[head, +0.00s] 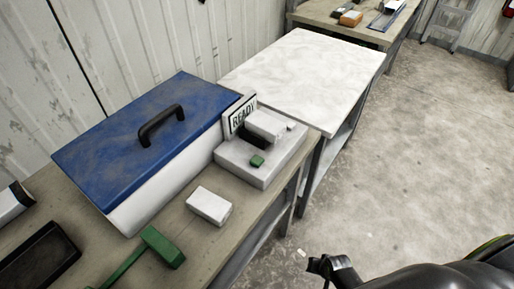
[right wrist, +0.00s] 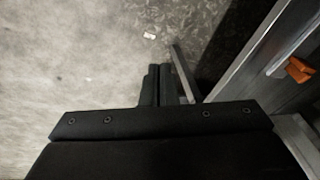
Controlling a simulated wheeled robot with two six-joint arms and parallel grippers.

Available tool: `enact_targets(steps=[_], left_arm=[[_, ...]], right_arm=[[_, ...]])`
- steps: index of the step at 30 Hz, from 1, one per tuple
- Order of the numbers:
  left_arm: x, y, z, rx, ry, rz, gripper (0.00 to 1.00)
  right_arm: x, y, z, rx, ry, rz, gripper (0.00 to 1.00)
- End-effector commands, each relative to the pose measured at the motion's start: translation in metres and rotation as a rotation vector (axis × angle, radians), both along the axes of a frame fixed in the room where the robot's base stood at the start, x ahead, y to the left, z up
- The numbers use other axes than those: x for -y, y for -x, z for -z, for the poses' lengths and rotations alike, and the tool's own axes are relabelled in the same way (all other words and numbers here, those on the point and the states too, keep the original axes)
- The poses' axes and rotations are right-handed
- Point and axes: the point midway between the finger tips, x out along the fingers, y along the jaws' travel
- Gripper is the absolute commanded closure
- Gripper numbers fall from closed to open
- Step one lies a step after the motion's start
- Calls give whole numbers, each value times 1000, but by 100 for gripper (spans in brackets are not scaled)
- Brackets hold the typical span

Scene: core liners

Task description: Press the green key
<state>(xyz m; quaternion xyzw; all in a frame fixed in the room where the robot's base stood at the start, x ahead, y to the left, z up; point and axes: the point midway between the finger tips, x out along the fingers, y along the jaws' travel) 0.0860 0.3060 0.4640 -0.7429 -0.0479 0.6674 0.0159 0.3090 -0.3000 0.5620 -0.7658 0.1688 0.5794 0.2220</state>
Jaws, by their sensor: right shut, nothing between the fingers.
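The green key (head: 257,161) is a small green block on the top front of a light grey device (head: 239,168). The device stands on the workbench near its right end, with a white sign reading "READY" (head: 240,115) at its back left. My right gripper (head: 325,265) is at the bottom of the head view, out over the floor, to the right of the bench and apart from the key. In the right wrist view its fingers (right wrist: 158,84) are together with nothing between them. The left gripper is not in view.
A blue-lidded white box (head: 120,120) with a black handle stands left of the device. A white block (head: 209,205) and a green hammer-shaped tool (head: 160,247) lie in front. A white-topped table (head: 310,70) is behind. The floor (head: 430,150) at right is clear.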

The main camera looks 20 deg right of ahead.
Motion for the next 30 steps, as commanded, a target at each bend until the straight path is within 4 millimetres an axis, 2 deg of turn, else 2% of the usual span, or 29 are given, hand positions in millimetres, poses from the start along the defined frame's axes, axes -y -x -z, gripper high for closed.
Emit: enact_targets(steps=[1,5,6,8,9,15,19,24,27,30], left_arm=[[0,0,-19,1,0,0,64],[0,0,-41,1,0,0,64],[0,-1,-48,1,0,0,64],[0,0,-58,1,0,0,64],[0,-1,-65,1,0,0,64],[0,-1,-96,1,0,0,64],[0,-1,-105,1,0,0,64],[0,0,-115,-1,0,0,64],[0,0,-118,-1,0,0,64],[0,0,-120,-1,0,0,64]], right_arm=[[-4,-27,-40,32,-33,42,100],[-17,-76,-117,79,-131,152,100],[-22,-89,-141,92,-164,180,100],[-30,-107,-179,108,-213,219,100],[-35,-116,-205,117,-245,241,100],[-67,-156,-333,143,-425,355,100],[-93,-194,-393,112,-612,507,100],[-120,-224,-457,39,-795,653,100],[-130,-232,-482,-1,-861,705,100],[-136,-236,-497,-29,-898,737,100]])
